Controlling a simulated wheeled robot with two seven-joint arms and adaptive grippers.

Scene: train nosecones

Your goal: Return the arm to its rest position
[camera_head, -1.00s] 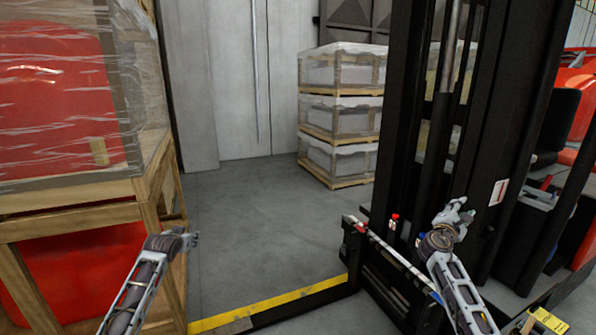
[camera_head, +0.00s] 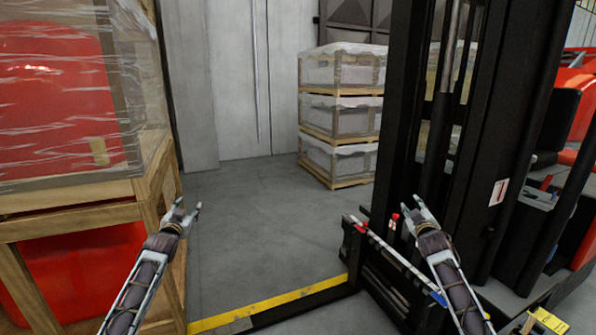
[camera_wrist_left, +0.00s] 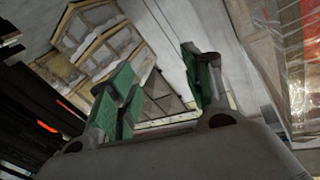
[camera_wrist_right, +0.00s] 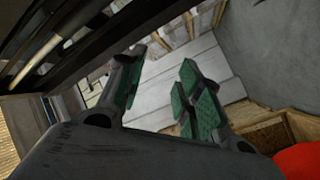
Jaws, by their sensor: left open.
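My left gripper (camera_head: 186,214) is raised at the end of my left arm, beside the wrapped wooden crate on the left. Its green-padded fingers stand apart with nothing between them in the left wrist view (camera_wrist_left: 165,88). My right gripper (camera_head: 426,214) is raised in front of the black forklift mast. In the right wrist view its two green-padded fingers (camera_wrist_right: 158,95) are apart and empty. Both grippers point up and away from me, and neither visibly holds anything.
A plastic-wrapped crate (camera_head: 70,204) with red contents stands close on the left. A black forklift mast (camera_head: 510,130) stands close on the right. A yellow-striped bar (camera_head: 270,304) crosses low in front. Stacked wrapped crates (camera_head: 340,112) stand farther back. Grey floor (camera_head: 250,220) between is clear.

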